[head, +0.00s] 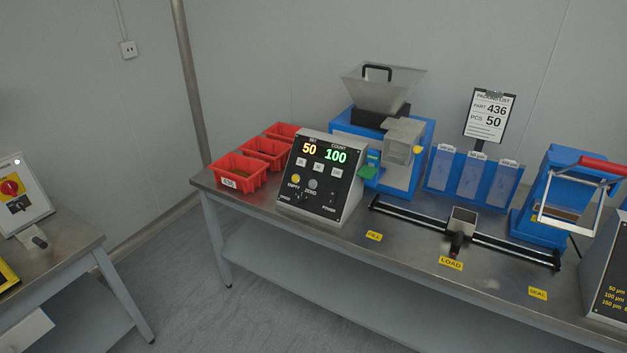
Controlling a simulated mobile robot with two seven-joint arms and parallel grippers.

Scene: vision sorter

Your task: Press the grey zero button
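The grey zero button (312,184) is a small round button on the black sloped face of the control box (347,206), above the label "ZERO". A yellow button (295,178) sits just left of it, above "EMPTY". The box's display (324,152) reads 50 under "SET" and 100 under "COUNT". Three small white keys lie between the display and the round buttons. Nothing covers the zero button. Neither of my grippers is in the head view.
Red bins (240,172) stand left of the box. A blue machine with a metal hopper (383,90) stands behind it. A rail with a small metal cup (462,219) lies to the right, near a blue press with a red handle (603,166). The table front (330,240) is clear.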

